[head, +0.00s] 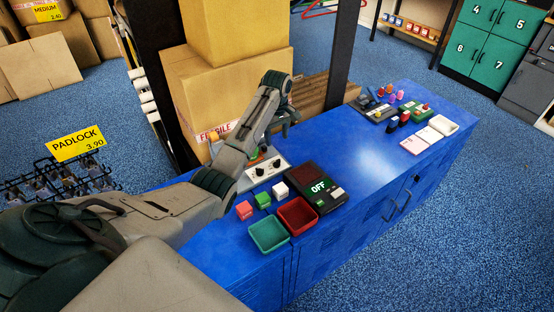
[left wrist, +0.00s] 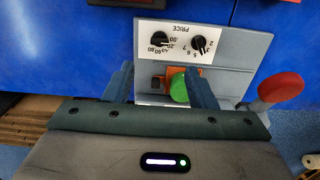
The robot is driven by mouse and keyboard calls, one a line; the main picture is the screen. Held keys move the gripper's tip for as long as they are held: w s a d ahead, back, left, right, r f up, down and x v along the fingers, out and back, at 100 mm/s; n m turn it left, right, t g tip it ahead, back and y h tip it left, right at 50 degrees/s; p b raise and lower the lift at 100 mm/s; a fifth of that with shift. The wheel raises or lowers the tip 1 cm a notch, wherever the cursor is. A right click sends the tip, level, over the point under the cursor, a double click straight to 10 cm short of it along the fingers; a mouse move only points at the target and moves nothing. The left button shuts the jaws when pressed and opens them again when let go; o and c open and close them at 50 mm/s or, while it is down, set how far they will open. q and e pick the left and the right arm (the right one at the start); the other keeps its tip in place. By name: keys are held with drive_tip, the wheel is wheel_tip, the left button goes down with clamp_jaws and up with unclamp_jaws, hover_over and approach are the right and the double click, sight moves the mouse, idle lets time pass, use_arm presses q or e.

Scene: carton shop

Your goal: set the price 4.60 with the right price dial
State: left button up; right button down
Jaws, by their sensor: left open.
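The price box (head: 265,169) is a light grey panel with two black dials, on the blue counter. The left wrist view shows its panel (left wrist: 225,65) upside down, with the word PRICE. One dial (left wrist: 158,41) has marks from 00 to 80. The other dial (left wrist: 200,43) has single-digit marks. Their exact settings are too small to read. My left gripper (head: 285,123) is open above and behind the box. In the left wrist view its fingers (left wrist: 160,87) stand apart near a green button (left wrist: 180,88), with the dials beyond them. My right gripper is out of view.
A dark device (head: 331,195) reading OFF, a green tray (head: 268,248), a red tray (head: 310,229) and small coloured blocks stand near the box. Stacked cartons (head: 225,85) rise behind it. A red knob (left wrist: 281,87) shows beside the panel. The counter's middle is clear.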

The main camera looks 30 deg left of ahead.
sight(277, 160)
use_arm(q)
wheel_tip(277, 160, down, 11)
drive_tip(key=shift+p, duration=0.75)
drive_tip(key=c, duration=1)
